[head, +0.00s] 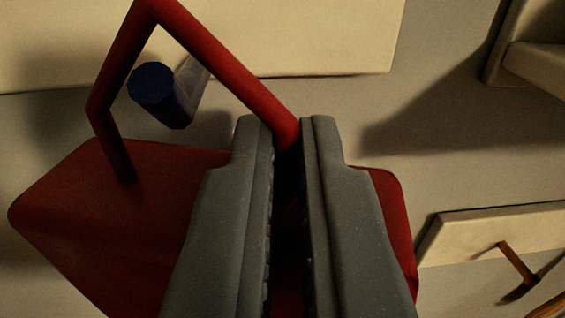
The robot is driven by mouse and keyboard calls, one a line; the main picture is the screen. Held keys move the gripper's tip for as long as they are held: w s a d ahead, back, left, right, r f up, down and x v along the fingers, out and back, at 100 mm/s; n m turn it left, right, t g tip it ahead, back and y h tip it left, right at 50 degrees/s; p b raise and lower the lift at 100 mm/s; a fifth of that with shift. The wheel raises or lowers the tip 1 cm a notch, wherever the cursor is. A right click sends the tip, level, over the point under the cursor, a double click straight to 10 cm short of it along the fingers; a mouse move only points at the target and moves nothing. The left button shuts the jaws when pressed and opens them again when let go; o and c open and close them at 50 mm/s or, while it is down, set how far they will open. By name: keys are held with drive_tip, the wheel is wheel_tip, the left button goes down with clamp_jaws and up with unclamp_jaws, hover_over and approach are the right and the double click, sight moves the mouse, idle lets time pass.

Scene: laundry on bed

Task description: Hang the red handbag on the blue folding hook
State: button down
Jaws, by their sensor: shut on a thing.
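The red handbag (120,205) fills the lower left and middle of the head view, with its angular red handle (215,50) rising above it. My gripper (288,130) is shut on the right side of the handle, near the bag's body. The fingers hide part of the bag and the handle's lower right end. The blue folding hook (155,85) shows its dark blue end inside the opening of the handle, below its top bar. A paler stem runs back from that end towards the wall. I cannot tell whether the handle touches the hook.
A cream panel (320,35) spans the wall behind the handle. A cream ledge (490,230) with an orange-brown peg (518,263) is at the lower right. Another cream piece (540,65) juts in at the upper right. Bare grey wall (440,130) lies between them.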

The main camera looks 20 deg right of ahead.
drive_tip(key=shift+w+d, duration=0.15)
drive_tip(key=shift+w, duration=0.55)
drive_tip(key=shift+w+d+f+b, duration=0.2)
drive_tip(key=shift+w+f+b, duration=0.15)
drive_tip(key=shift+w+f, duration=0.25)
drive_tip(key=c, duration=1.5)
unclamp_jaws()
